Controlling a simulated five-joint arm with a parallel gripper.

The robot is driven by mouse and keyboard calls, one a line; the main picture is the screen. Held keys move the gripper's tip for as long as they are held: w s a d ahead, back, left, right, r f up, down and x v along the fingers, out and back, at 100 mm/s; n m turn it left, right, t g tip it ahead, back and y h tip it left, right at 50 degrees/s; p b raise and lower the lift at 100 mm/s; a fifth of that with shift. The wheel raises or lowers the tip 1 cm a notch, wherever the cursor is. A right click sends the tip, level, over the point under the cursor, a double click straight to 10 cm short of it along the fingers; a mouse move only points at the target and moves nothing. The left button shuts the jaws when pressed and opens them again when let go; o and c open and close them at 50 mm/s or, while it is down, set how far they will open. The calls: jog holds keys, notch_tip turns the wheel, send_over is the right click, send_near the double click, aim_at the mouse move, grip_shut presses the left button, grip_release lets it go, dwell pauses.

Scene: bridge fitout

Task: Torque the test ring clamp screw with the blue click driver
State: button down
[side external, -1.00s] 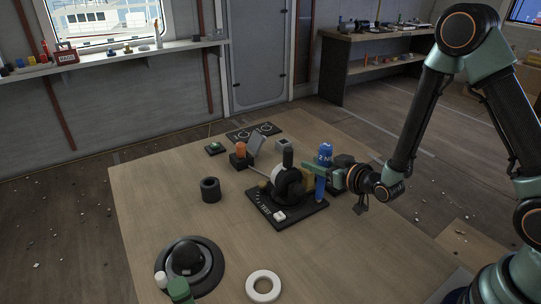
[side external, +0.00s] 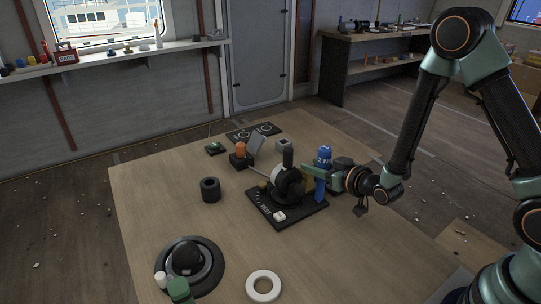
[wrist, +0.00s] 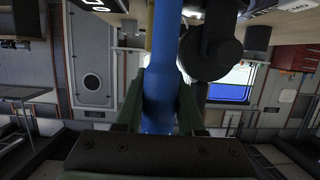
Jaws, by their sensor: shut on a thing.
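The blue click driver (side external: 323,160), marked "2 N", stands about upright at the right side of the black test plate (side external: 262,213). My gripper (side external: 318,174) is shut on it from the right, with green fingers around its shaft. In the wrist view the blue driver (wrist: 160,75) runs between the two fingers. The test ring fixture (side external: 287,183), black with a white ring part, stands on the plate just left of the driver. The driver's lower tip and the clamp screw are too small or hidden, so I cannot tell whether they touch.
A black cylinder (side external: 210,189) stands left of the plate. An orange-topped block (side external: 240,158) stands behind it. A white ring (side external: 263,286) and a round black dome device (side external: 188,262) are at the front. The table's middle left is clear.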

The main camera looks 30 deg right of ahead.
jog(key=shift+f, duration=0.45)
dwell(3.5)
jog(key=shift+r, duration=0.15)
dwell(0.4)
notch_tip(320, 180, up, 6)
dwell(0.8)
jog(key=shift+r, duration=0.1)
